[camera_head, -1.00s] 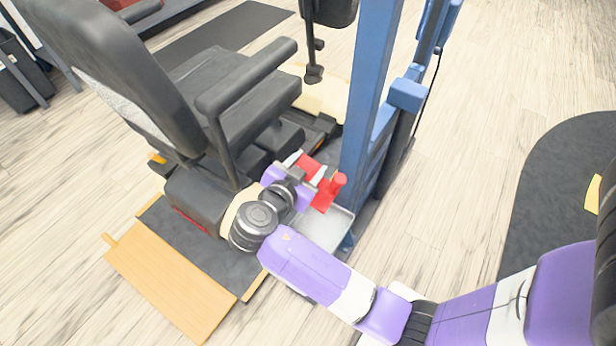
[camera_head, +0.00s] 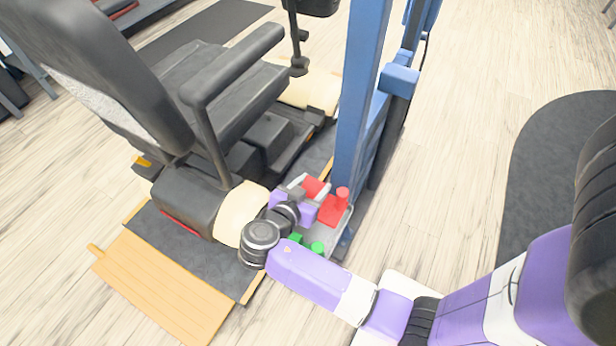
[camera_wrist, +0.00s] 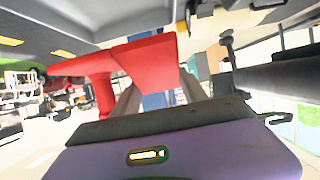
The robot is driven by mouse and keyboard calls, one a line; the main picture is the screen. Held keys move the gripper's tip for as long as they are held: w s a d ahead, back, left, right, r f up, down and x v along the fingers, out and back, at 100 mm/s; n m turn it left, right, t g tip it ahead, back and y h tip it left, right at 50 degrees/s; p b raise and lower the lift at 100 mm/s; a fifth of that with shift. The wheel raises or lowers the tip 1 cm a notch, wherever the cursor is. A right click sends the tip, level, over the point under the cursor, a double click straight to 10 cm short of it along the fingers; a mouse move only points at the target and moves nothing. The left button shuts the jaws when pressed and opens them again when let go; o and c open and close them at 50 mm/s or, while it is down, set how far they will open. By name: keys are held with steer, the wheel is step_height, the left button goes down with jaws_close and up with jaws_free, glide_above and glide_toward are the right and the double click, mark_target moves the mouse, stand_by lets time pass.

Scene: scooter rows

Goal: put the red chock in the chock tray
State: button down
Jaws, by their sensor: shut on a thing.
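The red chock (camera_head: 332,211) has a wedge-like body and an upright red knob. My gripper (camera_head: 309,192) is shut on it beside the blue post, with the chock over or at the far part of the chock tray. The red chock (camera_wrist: 140,62) fills the upper middle of the wrist view, between the fingers of my gripper (camera_wrist: 158,98). The pale grey chock tray (camera_head: 343,238) lies at the foot of the post, partly hidden by my arm and the chock. I cannot tell whether the chock touches the tray.
A green chock (camera_head: 317,248), partly hidden by my arm, is at the tray's near part. The blue post (camera_head: 358,100) rises right beside the tray. A black scooter seat (camera_head: 225,85) with an armrest stands to the left. A wooden ramp (camera_head: 160,280) lies at front left.

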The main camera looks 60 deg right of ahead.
steer(key=shift+f+b, duration=2.4)
steer(key=shift+f, duration=0.8)
steer(key=shift+f, duration=0.25)
steer(key=shift+f+b, duration=0.45)
steer(key=shift+b, duration=0.15)
steer(key=shift+s+f, duration=0.1)
steer(key=shift+f, duration=0.25)
steer(key=shift+s+f+b, duration=0.1)
steer(key=shift+f+b, duration=0.2)
steer(key=shift+b, duration=0.15)
steer(key=c, duration=0.5)
jaws_free()
steer(key=v, duration=0.2)
steer(key=p+v, duration=0.1)
steer(key=v, duration=0.1)
steer(key=r+p+v, duration=0.1)
steer(key=v, duration=0.2)
steer(key=shift+w+d+r, duration=0.1)
steer(key=shift+w+d, duration=0.05)
steer(key=shift+w, duration=0.25)
steer(key=shift+v, duration=0.75)
